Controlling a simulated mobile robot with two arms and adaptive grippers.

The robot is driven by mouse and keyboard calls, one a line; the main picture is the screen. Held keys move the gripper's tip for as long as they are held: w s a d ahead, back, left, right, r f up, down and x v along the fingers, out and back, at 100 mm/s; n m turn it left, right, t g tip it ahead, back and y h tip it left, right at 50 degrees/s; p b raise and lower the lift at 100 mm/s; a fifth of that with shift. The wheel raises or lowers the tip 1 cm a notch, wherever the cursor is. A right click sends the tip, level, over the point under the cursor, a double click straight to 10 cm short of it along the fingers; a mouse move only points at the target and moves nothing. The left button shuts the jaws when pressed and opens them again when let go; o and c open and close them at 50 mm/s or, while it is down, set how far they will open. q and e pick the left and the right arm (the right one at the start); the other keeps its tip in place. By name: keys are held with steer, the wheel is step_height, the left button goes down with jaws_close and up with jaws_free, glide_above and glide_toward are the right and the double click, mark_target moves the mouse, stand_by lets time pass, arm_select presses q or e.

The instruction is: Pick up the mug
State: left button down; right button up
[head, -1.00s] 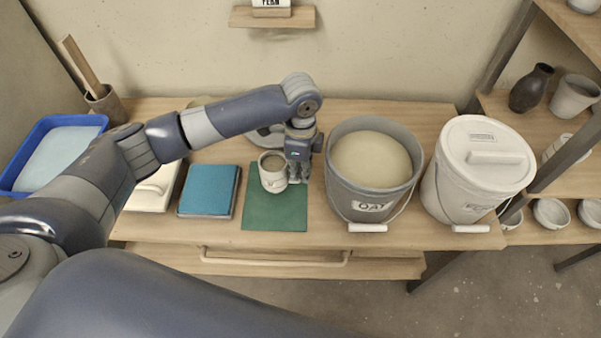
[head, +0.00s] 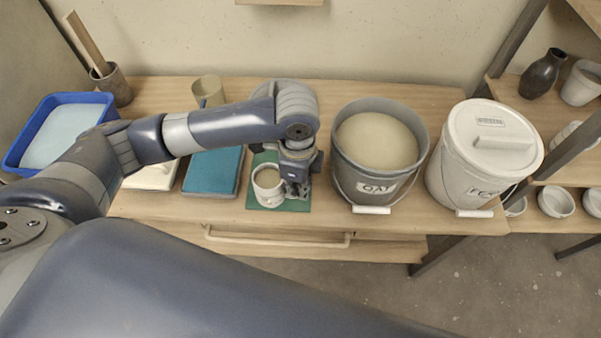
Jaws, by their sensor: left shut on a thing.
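The mug (head: 270,197) is a small pale cup with a dark band of shadow inside, upright over the green mat (head: 302,205). My left gripper (head: 294,189) is at its right side, shut on it, with its fingers pointing down. The mug looks raised above the mat, though the height is hard to judge from above. The fingertips are partly hidden by the gripper body. My right gripper is not in view.
A grey open bucket of beige glaze (head: 376,143) stands right of the mat, with a lidded white bucket (head: 455,170) beyond. Left are a teal book-like block (head: 212,173), a blue tray (head: 22,155) and a tan cup (head: 208,92) behind my arm.

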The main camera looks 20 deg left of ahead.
arm_select(q)
steer(key=shift+s+d+r, duration=0.1)
steer(key=shift+s+d, duration=0.05)
steer(key=shift+s, duration=0.75)
steer(key=shift+s+d+r, duration=0.1)
steer(key=shift+s+d, duration=0.05)
steer(key=shift+s, duration=0.7)
steer(key=shift+s+d+r, duration=0.1)
steer(key=shift+s+d, duration=0.05)
steer(key=shift+s, duration=0.75)
steer(key=shift+s, duration=0.1)
steer(key=w+a+r+n, duration=0.1)
steer(key=a+r+n, duration=0.2)
steer(key=r+n, duration=0.3)
steer(key=w+a+r+n, duration=0.1)
steer(key=a+r+n, duration=0.2)
steer(key=r+n, duration=0.3)
steer(key=n, duration=0.5)
steer(key=shift+a, duration=0.35)
